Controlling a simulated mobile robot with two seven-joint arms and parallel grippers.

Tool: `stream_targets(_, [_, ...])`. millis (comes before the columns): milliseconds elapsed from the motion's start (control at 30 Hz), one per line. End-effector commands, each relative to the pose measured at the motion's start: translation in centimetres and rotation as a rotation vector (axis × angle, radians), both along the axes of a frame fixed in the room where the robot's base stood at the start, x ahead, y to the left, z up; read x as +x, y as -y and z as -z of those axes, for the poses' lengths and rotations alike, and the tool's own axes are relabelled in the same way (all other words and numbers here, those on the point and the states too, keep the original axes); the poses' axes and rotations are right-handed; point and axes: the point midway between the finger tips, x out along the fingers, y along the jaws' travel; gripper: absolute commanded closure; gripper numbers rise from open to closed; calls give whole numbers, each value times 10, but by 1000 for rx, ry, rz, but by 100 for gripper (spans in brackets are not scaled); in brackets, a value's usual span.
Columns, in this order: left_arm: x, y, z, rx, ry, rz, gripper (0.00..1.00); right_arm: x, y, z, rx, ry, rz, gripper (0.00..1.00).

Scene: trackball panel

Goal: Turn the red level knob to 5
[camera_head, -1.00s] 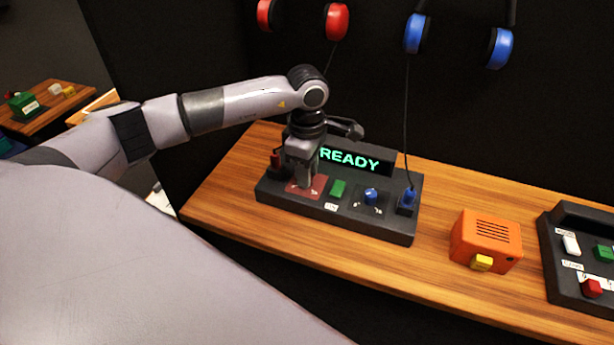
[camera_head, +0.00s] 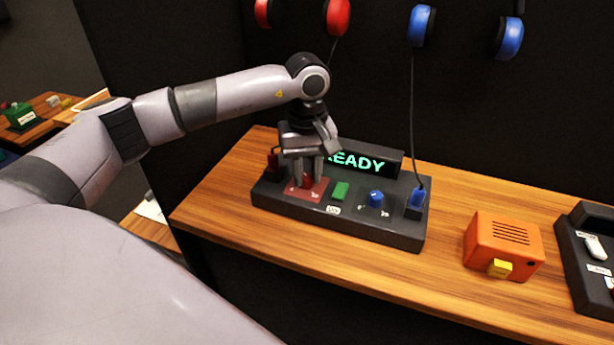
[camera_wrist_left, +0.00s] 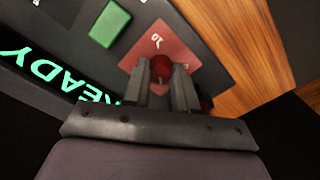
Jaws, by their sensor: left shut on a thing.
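The red level knob (camera_head: 307,181) sits on a dark red square plate (camera_head: 318,193) at the left of the black panel (camera_head: 340,224). My left gripper (camera_head: 307,180) comes down from above with its fingers on either side of the knob, shut on it. In the left wrist view the red knob (camera_wrist_left: 161,68) shows between the two fingertips (camera_wrist_left: 163,72). The plate there carries a "10" mark (camera_wrist_left: 155,41). The knob's pointer is hidden, so its setting cannot be read. My right gripper is not in view.
A READY display (camera_head: 365,162) stands behind, partly covered by my gripper. An orange box (camera_head: 503,245) and another black panel (camera_head: 590,262) are further right. Headphones hang above.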

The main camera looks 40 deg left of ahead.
Motion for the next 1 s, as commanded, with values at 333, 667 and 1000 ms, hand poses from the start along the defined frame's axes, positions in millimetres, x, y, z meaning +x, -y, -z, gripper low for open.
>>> stream_targets(333, [1,0,0,-1,4,330,100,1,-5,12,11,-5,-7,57])
stream_targets(667, [1,0,-1,-1,5,623,100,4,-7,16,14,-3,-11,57])
stream_targets(1000, [1,0,-2,0,4,824,100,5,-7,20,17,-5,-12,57])
